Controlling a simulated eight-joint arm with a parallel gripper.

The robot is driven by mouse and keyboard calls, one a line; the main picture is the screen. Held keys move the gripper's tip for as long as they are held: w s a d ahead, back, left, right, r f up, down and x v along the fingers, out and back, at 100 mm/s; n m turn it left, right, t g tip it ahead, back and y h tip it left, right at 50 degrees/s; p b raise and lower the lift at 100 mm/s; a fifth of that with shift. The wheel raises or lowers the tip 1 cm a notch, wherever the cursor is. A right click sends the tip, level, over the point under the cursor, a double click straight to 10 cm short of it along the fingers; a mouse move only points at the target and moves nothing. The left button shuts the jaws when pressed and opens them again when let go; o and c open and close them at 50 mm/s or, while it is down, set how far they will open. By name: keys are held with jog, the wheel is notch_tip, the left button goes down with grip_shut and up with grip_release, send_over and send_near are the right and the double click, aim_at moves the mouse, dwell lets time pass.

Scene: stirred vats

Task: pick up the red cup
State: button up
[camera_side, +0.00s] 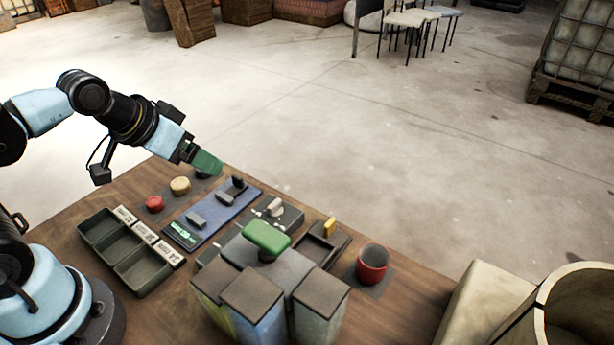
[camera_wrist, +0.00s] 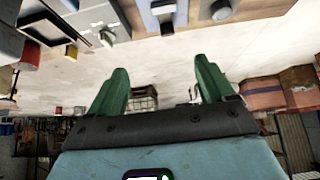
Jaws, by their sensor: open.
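The red cup (camera_side: 372,263) stands upright on a dark square mat (camera_side: 378,288) near the right end of the table in the side view. Its open top shows a dark inside. A small red shape at the left of the wrist view (camera_wrist: 71,52) looks like the same cup. My gripper (camera_side: 207,162) has green fingers and hangs over the far left part of the table, well away from the cup. In the wrist view my gripper (camera_wrist: 160,75) has its fingers spread with nothing between them.
Tall bins (camera_side: 255,295) and a green knob (camera_side: 267,235) stand left of the cup. A blue lever panel (camera_side: 215,212), a red button (camera_side: 154,203) and a three-part tray (camera_side: 140,268) lie farther left.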

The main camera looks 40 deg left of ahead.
aim_at(386, 263)
jog(key=shift+w+d, duration=0.1)
